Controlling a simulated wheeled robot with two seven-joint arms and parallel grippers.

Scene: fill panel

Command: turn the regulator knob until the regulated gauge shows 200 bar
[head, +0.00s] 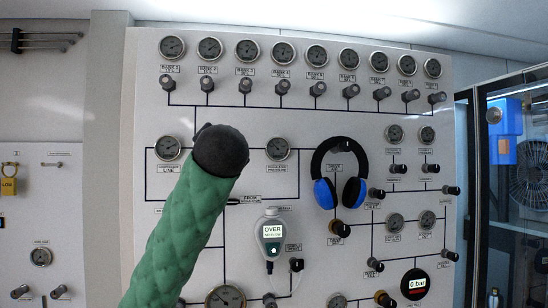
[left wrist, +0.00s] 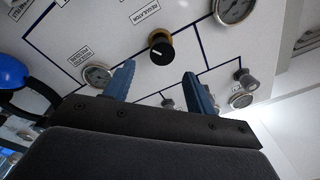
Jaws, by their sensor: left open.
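The regulator knob (left wrist: 160,48) is black with a pale mark and a brass collar. In the left wrist view it sits just beyond the tips of my left gripper (left wrist: 159,72), roughly centred between the two blue fingers. The fingers are open and appear clear of it. In the head view the dark back of my left gripper (head: 220,150), on its green-sleeved arm, hides the knob. The gauge I take as the regulated one (head: 278,148) is right of the gripper; it also shows in the left wrist view (left wrist: 97,75). Its reading is too small to tell. My right gripper is out of view.
Blue-and-black headphones (head: 340,175) hang on the panel to the right. A handheld meter (head: 270,238) reading OVER hangs below. A row of bank gauges (head: 247,50) and knobs runs above. A digital gauge (head: 415,284) reads 0 bar at lower right.

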